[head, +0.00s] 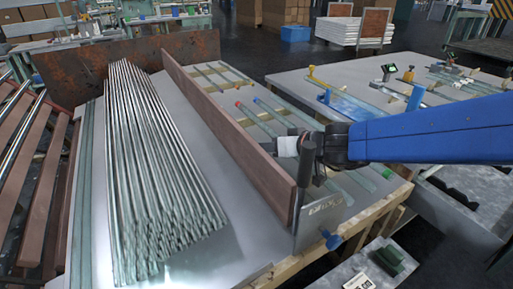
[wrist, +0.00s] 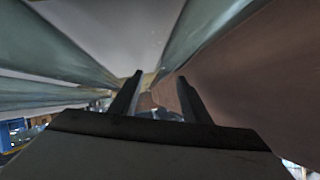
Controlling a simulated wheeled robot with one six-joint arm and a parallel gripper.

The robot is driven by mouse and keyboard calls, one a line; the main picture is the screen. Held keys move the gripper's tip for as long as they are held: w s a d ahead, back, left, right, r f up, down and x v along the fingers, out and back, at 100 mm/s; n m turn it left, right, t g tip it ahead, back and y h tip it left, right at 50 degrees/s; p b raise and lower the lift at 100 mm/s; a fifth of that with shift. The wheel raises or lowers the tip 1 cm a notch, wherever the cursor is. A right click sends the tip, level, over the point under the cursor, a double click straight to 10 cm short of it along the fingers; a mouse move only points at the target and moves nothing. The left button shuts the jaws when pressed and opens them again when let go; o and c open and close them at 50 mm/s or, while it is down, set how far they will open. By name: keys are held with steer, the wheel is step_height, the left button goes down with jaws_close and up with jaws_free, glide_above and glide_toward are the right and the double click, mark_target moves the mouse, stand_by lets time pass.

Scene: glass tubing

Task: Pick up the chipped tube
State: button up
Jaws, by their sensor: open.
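Several pale green glass tubes (head: 275,118) lie apart in the section right of the brown divider board. I cannot tell which one is chipped, as no chip shows at this size. A large bundle of glass tubes (head: 150,165) lies left of the divider. My gripper (head: 307,165) is at the divider's near end, and its dark parts hide some of the tubes behind. In the wrist view my gripper (wrist: 160,92) is open, with two dark fingers apart and no tube clearly between them. Blurred greenish glass (wrist: 50,50) passes close on the left and at upper right.
The brown divider board (head: 230,120) stands upright beside my gripper; it fills the right of the wrist view (wrist: 250,75). A rusty plate (head: 130,62) closes the table's far end. Another grey table (head: 345,73) with clamps and tubes stands at the right.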

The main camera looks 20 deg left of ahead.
steer(key=shift+x, duration=1)
steer(key=shift+c, duration=0.6)
jaws_close()
